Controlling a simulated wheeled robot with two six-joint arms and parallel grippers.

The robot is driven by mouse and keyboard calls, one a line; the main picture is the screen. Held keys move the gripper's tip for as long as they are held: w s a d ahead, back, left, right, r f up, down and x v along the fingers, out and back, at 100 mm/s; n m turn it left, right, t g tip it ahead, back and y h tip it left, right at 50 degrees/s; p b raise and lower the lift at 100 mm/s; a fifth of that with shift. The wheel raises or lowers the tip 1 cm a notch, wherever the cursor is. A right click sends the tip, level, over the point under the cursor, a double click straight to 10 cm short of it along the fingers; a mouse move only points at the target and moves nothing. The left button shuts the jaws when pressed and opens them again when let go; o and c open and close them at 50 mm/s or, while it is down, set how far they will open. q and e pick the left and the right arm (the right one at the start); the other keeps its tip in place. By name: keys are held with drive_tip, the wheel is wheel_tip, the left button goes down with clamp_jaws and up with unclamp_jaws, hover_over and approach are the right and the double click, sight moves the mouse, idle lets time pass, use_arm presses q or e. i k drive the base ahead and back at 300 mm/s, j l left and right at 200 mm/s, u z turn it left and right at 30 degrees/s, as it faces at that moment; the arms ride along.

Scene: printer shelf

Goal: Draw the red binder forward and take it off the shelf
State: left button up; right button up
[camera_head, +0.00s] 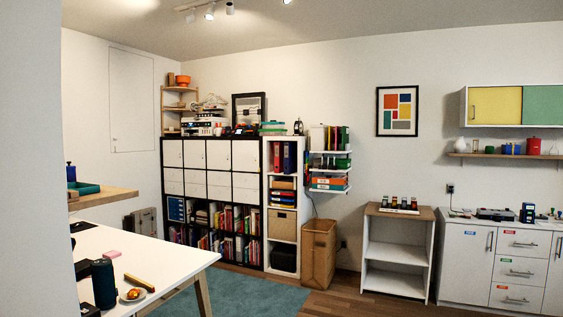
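A red binder (277,157) stands upright in the top compartment of the narrow white shelf unit (265,215). A blue binder (289,158) stands upright just to its right. On the wall rack (331,170) to the right, more upright binders or files show, among them a green one (342,138) and a narrow reddish one; they are too small to tell apart surely. The sides and back of the red binder are hidden. Neither of my grippers is in view.
A white table (140,249) with a dark cylinder (103,283) and small items is at the near left. A tall brown bin (318,254) stands right of the narrow shelf. A teal rug (250,295) lies on the open floor before the shelves.

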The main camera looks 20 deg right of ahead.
sight(279, 147)
drive_tip(key=i+l+z, duration=0.35)
drive_tip(key=i, duration=0.35)
drive_tip(key=i+l+z, duration=0.4)
drive_tip(key=i, duration=0.4)
drive_tip(key=i+z, duration=0.35)
drive_tip(key=i, duration=0.95)
drive_tip(key=i+l+u, duration=0.1)
drive_tip(key=i, duration=0.5)
drive_tip(key=i+l, duration=0.1)
drive_tip(key=i, duration=0.45)
drive_tip(key=i+j+u, duration=0.2)
drive_tip(key=i+u, duration=0.15)
drive_tip(key=i, duration=0.3)
drive_tip(key=i+u, duration=0.3)
drive_tip(key=i, duration=0.35)
drive_tip(key=i+l+u, duration=0.1)
drive_tip(key=i+u, duration=0.25)
drive_tip(key=i, duration=0.3)
drive_tip(key=i+j, duration=0.2)
drive_tip(key=i, duration=0.25)
drive_tip(key=i+j, duration=0.25)
drive_tip(key=i, duration=0.15)
drive_tip(key=i+j, duration=0.2)
drive_tip(key=i, duration=0.25)
drive_tip(key=i+j+u, duration=0.1)
drive_tip(key=i+j, duration=0.15)
drive_tip(key=i, duration=0.2)
